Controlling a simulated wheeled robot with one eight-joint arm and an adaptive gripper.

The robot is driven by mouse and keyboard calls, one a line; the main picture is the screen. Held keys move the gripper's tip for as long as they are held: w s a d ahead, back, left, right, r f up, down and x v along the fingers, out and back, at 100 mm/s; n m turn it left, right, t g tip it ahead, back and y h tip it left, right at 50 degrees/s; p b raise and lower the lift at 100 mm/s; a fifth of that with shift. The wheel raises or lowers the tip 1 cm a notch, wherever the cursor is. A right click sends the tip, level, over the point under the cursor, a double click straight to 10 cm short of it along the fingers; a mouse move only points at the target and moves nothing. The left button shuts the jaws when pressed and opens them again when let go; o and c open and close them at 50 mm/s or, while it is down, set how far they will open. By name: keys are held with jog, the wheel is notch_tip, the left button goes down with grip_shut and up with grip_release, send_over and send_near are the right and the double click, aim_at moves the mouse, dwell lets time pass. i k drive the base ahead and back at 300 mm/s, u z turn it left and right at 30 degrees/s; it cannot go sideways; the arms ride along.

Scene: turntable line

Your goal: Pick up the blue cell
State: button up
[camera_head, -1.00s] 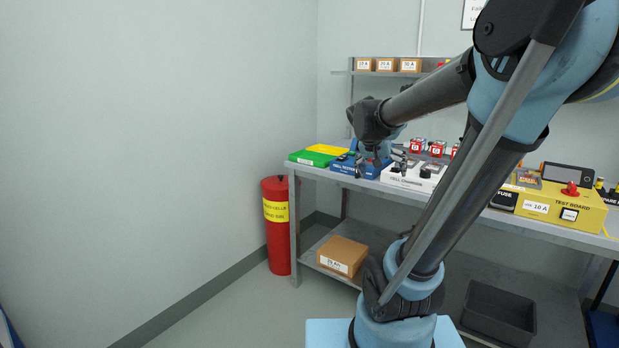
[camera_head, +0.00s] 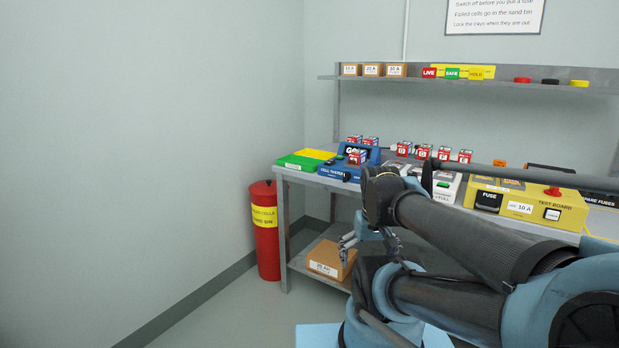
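I cannot make out a clearly blue cell. Small red-and-white cells show on the bench: one cell (camera_head: 357,158) stands on the blue cell tester (camera_head: 336,171), whose panel seems to read "GOOD". Two cells (camera_head: 371,141) are behind the tester, and several more (camera_head: 424,151) stand in a row behind the white cell charger (camera_head: 444,190). My gripper (camera_head: 371,241) hangs in front of the bench, below its top and over the lower shelf in the picture. Its fingers are spread and nothing shows between them. My arm hides part of the charger.
A green-and-yellow tray (camera_head: 305,160) is at the bench's left end. A red sand bin (camera_head: 265,238) stands beside the bench. A yellow test board (camera_head: 528,202) is at right. A cardboard box (camera_head: 328,262) lies on the lower shelf. Floor at left is clear.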

aim_at(360, 156)
jog(key=k, duration=1.2)
jog(key=z, duration=0.3)
jog(key=i, duration=1.6)
jog(key=u, duration=0.3)
